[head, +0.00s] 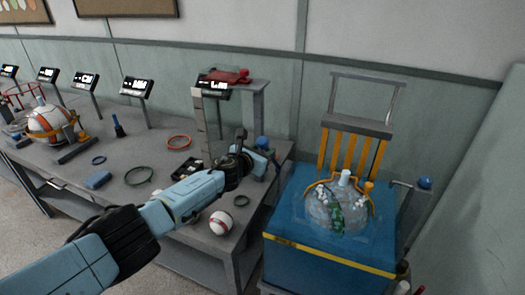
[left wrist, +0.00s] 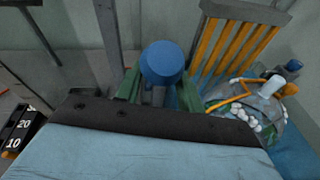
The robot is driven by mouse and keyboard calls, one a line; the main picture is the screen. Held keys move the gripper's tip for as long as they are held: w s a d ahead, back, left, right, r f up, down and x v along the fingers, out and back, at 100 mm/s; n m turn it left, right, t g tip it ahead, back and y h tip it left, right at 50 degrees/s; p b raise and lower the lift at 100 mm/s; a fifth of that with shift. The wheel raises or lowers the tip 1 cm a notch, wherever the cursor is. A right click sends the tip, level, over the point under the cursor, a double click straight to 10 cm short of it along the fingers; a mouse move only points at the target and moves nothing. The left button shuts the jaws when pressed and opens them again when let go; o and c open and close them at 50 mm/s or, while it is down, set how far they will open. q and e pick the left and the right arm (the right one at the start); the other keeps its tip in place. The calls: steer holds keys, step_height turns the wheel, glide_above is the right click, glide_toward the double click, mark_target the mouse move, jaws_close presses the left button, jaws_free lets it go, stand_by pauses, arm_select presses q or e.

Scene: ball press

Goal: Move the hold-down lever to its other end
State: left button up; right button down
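The press (head: 330,262) is a blue block with a yellow front stripe, holding a clear round ball (head: 325,210) under orange bars. A blue round knob (head: 262,142) is at its left side, largely behind my left gripper (head: 268,155). In the left wrist view this blue knob (left wrist: 163,63) lies between the two green fingers of my left gripper (left wrist: 160,92), which stand apart on either side. Gaps show beside the stem below it; contact with the knob is unclear. A second blue knob (head: 424,182) tops a grey part at the press's right. My right gripper is out of view.
A grey frame (head: 358,122) rises behind the press, near the wall.

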arm_select(q)
steer(key=shift+a+f, duration=0.1)
steer(key=shift+s+a+r+p, duration=0.25)
steer(key=shift+s+p, duration=0.2)
steer(key=shift+p, duration=0.3)
steer(key=p+v, duration=0.6)
steer(key=v, duration=0.6)
steer(key=shift+s, duration=0.15)
steer(key=shift+c, duration=0.5)
